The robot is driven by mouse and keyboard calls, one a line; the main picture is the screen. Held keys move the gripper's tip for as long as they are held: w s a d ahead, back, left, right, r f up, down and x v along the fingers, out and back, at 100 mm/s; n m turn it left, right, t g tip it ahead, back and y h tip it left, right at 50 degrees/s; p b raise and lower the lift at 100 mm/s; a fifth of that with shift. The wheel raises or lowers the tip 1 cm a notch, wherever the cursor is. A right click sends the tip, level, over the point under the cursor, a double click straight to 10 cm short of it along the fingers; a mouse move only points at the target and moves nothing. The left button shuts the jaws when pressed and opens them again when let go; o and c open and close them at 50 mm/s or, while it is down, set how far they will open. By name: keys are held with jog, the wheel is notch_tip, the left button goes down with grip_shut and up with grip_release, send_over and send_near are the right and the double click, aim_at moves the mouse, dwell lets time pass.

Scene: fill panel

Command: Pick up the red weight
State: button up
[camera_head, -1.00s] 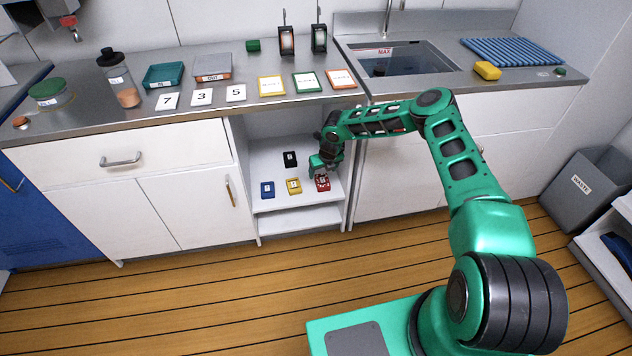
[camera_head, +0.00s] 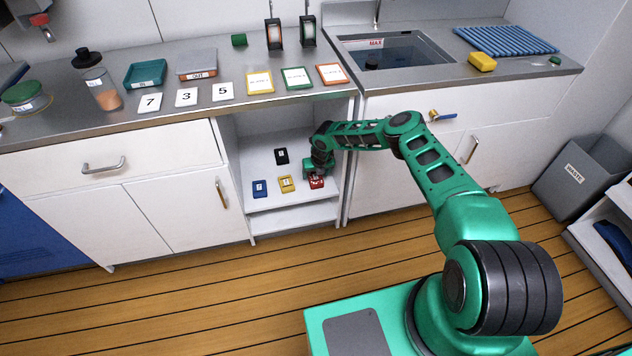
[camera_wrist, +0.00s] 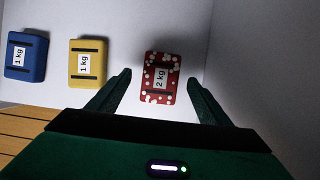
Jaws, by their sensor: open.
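The red weight (camera_head: 317,182) sits on the open shelf under the counter, at the right end of the front row. In the wrist view the red weight (camera_wrist: 161,78) has white spots and a "2 kg" label. My gripper (camera_head: 314,173) is right at it, reaching into the shelf from above. In the wrist view my gripper (camera_wrist: 158,88) is open, with one finger to each side of the red weight's near end and gaps between. The weight's far end extends beyond the fingertips.
A yellow weight (camera_head: 287,184) and a blue weight (camera_head: 260,188) stand left of the red one, both labelled "1 kg" in the wrist view. A black weight (camera_head: 281,156) is behind them. The shelf's right wall (camera_head: 335,150) is close to my gripper.

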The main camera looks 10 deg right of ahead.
aim_at(315, 175)
jog(key=shift+x, duration=2.1)
jog(key=shift+s+d+f, duration=0.1)
grip_shut()
jog(key=shift+w, duration=0.2)
